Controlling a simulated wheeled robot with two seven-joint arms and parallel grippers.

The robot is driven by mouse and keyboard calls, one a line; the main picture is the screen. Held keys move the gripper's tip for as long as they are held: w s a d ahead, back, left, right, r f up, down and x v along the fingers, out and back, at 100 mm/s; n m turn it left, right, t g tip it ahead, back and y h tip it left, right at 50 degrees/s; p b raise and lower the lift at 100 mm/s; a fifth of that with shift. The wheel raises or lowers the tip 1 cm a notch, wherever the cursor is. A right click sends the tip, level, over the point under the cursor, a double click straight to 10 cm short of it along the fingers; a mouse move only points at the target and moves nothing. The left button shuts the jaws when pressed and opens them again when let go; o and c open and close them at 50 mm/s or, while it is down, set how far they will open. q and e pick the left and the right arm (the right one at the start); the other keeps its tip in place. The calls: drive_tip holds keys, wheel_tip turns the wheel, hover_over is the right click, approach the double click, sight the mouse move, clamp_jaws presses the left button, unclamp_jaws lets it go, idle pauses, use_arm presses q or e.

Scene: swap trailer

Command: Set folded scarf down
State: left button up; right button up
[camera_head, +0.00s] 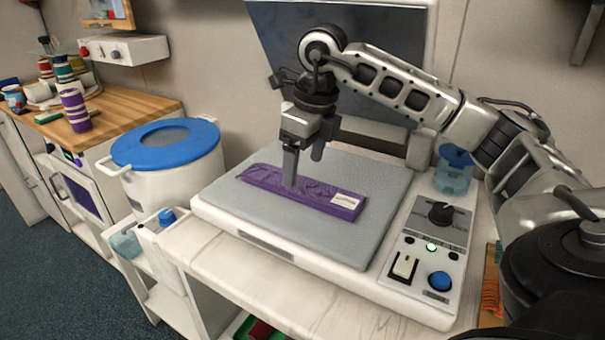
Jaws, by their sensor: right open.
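The folded scarf (262,178) is a flat purple strip with a pale label near its right end. It lies flat on the grey pad (350,248) of a white machine. My right gripper (303,170) points down over the scarf's middle. Its two fingers are apart, and the nearer fingertip overlaps the scarf in the picture. I cannot tell whether it touches the cloth. Nothing shows held between the fingers. My left gripper is not in view.
A control panel with a black knob (441,213) and a blue button (440,281) sits right of the pad. A raised lid (330,60) stands behind. A white bin with a blue lid (165,146) is left. A wooden counter (130,112) with thread spools is far left.

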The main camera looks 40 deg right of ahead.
sight(311, 189)
wheel_tip(311, 189, up, 8)
drive_tip(key=s, duration=0.1)
drive_tip(key=shift+d+p, duration=0.15)
drive_tip(key=shift+p, duration=0.15)
drive_tip(key=shift+s+f, duration=0.1)
